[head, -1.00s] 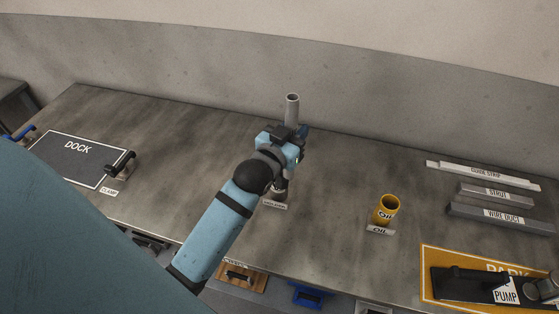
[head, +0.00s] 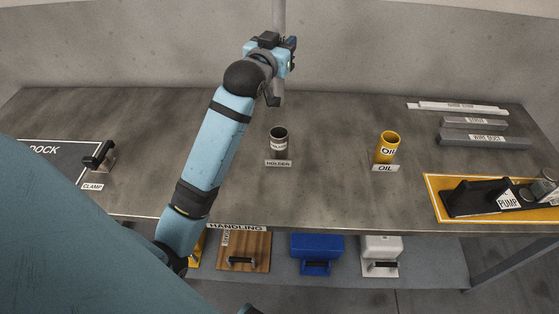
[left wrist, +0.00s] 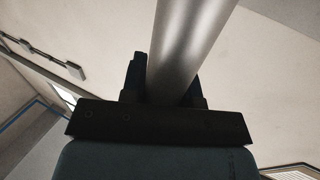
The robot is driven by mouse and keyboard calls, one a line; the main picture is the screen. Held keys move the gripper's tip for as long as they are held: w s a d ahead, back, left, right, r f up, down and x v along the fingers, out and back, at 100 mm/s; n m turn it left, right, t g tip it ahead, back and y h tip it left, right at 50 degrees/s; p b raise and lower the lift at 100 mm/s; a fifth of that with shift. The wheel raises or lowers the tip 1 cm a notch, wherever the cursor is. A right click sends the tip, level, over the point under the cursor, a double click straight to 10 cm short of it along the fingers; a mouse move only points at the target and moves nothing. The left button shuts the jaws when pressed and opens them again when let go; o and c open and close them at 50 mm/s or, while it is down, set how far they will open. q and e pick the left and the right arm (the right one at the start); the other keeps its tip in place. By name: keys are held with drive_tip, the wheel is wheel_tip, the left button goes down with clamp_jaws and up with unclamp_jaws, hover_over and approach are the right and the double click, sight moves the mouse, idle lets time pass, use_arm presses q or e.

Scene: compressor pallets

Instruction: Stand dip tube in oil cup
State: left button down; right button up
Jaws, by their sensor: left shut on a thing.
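The dip tube (head: 279,16) is a grey metal pipe, upright, its top cut off by the head view's upper edge. My left gripper (head: 285,52) is shut on it and holds it up above the table, behind the holder. The tube also fills the middle of the left wrist view (left wrist: 188,45), between the jaws (left wrist: 170,92). The oil cup (head: 386,149) is a yellow open cup labelled OIL, standing to the right of the gripper. The dark holder cup (head: 278,140) stands open at its label, apart from the tube. My right gripper is not in view.
The pump (head: 495,198) sits on an orange-bordered mat at the right. A guide strip (head: 457,107), strut (head: 473,122) and wire duct (head: 485,138) lie at the back right. A clamp (head: 99,156) is by the dock at the left. Table between holder and oil cup is clear.

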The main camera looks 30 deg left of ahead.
sight(283, 99)
use_arm(q)
wheel_tip(283, 99, down, 16)
drive_tip(key=shift+w+r+b, duration=0.1)
drive_tip(key=shift+r+b, duration=0.15)
drive_tip(key=shift+b, duration=0.5)
drive_tip(key=shift+f, duration=2.15)
drive_tip(key=shift+f, duration=0.2)
drive_tip(key=c, duration=0.9)
unclamp_jaws()
drive_tip(key=shift+o, duration=0.2)
drive_tip(key=shift+r, duration=0.15)
drive_tip(key=s+d, duration=0.1)
drive_tip(key=s, duration=1.1)
drive_tip(key=shift+d, duration=0.35)
